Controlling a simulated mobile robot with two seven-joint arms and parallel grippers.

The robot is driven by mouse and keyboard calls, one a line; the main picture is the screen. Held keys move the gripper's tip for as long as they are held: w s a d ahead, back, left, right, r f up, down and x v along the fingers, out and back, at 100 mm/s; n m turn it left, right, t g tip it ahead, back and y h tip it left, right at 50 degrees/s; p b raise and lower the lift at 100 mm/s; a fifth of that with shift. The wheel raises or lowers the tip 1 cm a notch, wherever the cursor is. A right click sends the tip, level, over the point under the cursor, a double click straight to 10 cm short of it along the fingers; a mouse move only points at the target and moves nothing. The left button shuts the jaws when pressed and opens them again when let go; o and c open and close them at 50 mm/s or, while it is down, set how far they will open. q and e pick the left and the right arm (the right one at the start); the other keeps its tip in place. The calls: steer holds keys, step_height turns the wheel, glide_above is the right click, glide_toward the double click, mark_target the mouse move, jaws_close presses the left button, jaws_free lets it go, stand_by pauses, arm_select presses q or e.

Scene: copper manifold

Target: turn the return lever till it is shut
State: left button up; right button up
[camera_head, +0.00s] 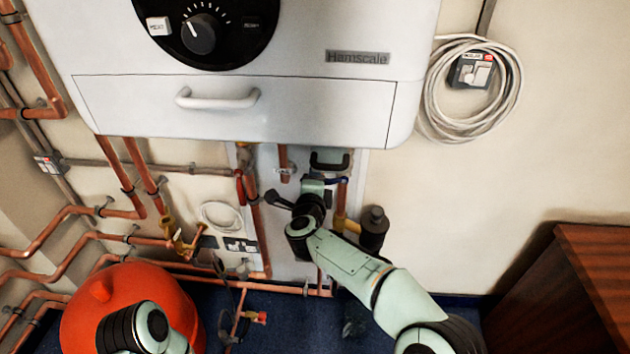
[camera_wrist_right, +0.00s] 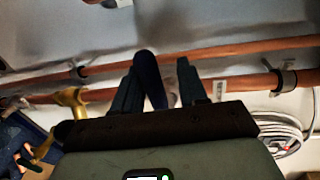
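The return lever, taken to be the dark blue handle (camera_head: 338,181), is on the copper pipework under the boiler in the head view. In the right wrist view the blue lever (camera_wrist_right: 151,80) stands between the two fingers of my right gripper (camera_wrist_right: 160,88), close to the left finger, with a gap to the right finger. The right gripper (camera_head: 325,184) is at the lever in the head view, its fingertips partly hidden. Whether a finger touches the lever cannot be told. Only a link of my left arm shows at the lower left; its gripper is not in view.
The white boiler (camera_head: 240,112) hangs just above. A red lever (camera_head: 239,184) is on a pipe to the left, near a yellow valve (camera_head: 180,244). A red tank (camera_head: 115,300) stands lower left.

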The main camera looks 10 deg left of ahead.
steer(key=shift+f, duration=0.1)
steer(key=shift+s, duration=0.2)
arm_select(q)
steer(key=shift+s+d+r+g+p, duration=0.15)
steer(key=shift+s+d+r+p, duration=0.1)
steer(key=shift+s, duration=0.15)
steer(key=shift+s+d+r+g+p, duration=0.15)
steer(key=shift+s+r+p, duration=0.05)
steer(key=shift+s, duration=0.15)
arm_select(e)
steer(key=s+r, duration=0.2)
steer(key=s, duration=1.1)
steer(key=shift+r, duration=0.15)
steer(key=shift+w, duration=0.1)
